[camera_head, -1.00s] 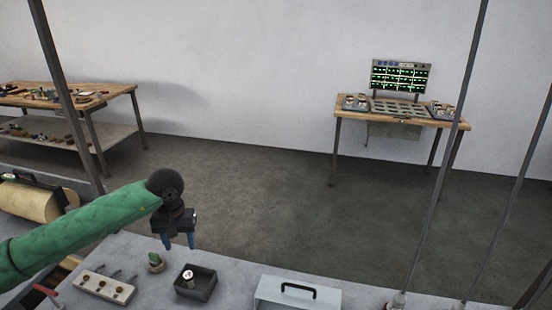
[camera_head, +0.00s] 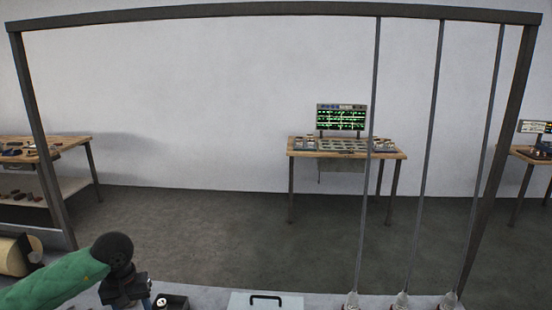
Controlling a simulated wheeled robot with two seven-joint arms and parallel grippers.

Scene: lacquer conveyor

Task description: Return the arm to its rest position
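My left arm (camera_head: 60,279), in a green sleeve, comes in at the lower left of the head view. Its black wrist leads to the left gripper (camera_head: 135,302) at the bottom edge, over the near grey table. My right arm and gripper are not in view.
A metal frame (camera_head: 280,13) with thin upright rods stands over the near table. A pale box with a black handle (camera_head: 265,302) is at bottom centre. A tan cylinder (camera_head: 12,262) is at left. Farther workbenches (camera_head: 345,152) stand beyond open floor.

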